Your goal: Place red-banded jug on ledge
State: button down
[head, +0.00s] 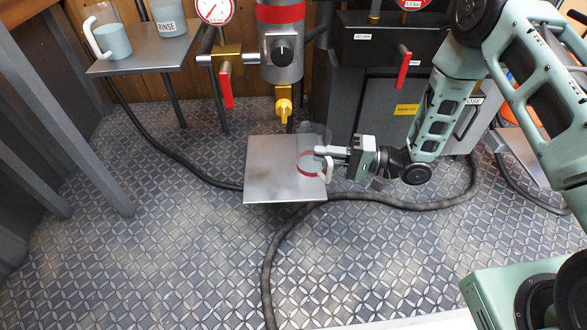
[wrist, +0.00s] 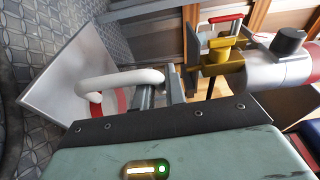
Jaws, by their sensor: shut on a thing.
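The red-banded jug (head: 309,164) is clear, with a red band and a white handle. It is over the right part of a square grey metal plate (head: 265,172) below the yellow tap. I cannot tell whether it touches the plate. My gripper (head: 324,151) comes from the right and is shut on the jug at its handle side. In the wrist view the white handle (wrist: 120,79) and part of the red band (wrist: 122,98) show beside my fingers (wrist: 160,92). The rest of the jug is mostly hidden there. The plate (wrist: 50,95) shows behind it.
A yellow-handled tap (head: 284,106) hangs from a metal cylinder (head: 282,50) just behind the plate. A grey shelf (head: 140,63) at upper left bears a white-handled jug (head: 108,38) and a RINSE container (head: 170,18). Dark hoses (head: 268,262) lie on the patterned floor.

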jog(key=w+a+f+b, duration=0.1)
jog(key=a+f+b, duration=0.2)
jog(key=a+b, duration=0.3)
jog(key=shift+w+a+f, duration=0.25)
jog(key=shift+w+a, duration=0.1)
jog(key=shift+a, duration=0.2)
jog(key=shift+f, duration=0.2)
jog(key=c, duration=1.5)
grip_release()
jog(key=shift+o, duration=0.2)
jog(key=shift+r, duration=0.15)
